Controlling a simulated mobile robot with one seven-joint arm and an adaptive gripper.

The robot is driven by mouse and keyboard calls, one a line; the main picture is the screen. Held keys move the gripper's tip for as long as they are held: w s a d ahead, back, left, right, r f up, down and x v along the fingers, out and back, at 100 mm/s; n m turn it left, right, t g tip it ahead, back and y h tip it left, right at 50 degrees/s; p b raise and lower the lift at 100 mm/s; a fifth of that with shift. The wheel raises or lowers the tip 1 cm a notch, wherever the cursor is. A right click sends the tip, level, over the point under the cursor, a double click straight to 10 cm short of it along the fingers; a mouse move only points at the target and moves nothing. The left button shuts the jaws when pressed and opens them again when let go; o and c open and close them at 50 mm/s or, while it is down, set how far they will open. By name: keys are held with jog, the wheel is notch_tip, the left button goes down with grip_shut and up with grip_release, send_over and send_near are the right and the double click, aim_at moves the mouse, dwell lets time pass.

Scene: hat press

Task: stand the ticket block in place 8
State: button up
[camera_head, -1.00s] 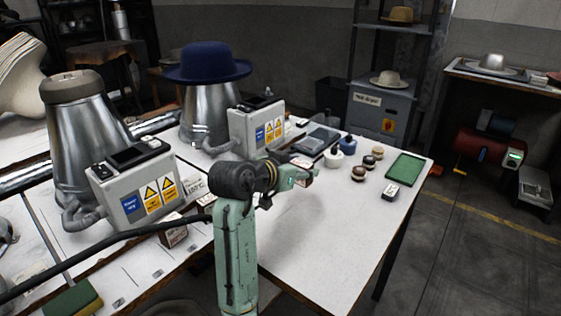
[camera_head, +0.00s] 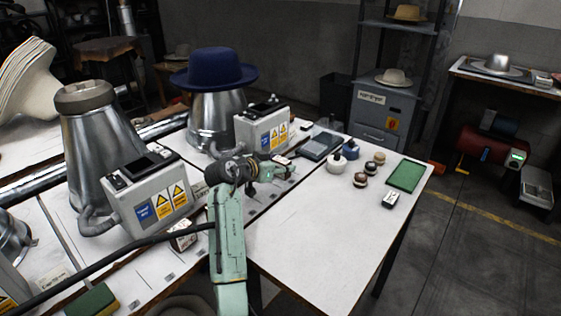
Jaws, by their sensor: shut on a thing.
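My gripper (camera_head: 284,171) is at the middle of the white table, in front of the right-hand grey control box. It is shut on a small block with a pale face and dark edges, the ticket block (camera_head: 281,160), which is mostly hidden by the fingers. Whether the block touches the table cannot be told. Small marked spots run along the strip at the table's front left, one of them a label (camera_head: 169,277). Their numbers are too small to read, so I cannot tell which is place 8.
A small labelled block (camera_head: 183,237) stands on the strip at left. Two control boxes (camera_head: 150,197) and metal hat forms (camera_head: 97,150) stand behind. The table's front middle is clear.

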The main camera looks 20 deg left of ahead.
jog(key=shift+f+b, duration=0.2)
jog(key=shift+b, duration=0.1)
jog(key=o, duration=1.3)
jog(key=shift+c, duration=0.2)
jog(key=shift+r, duration=0.1)
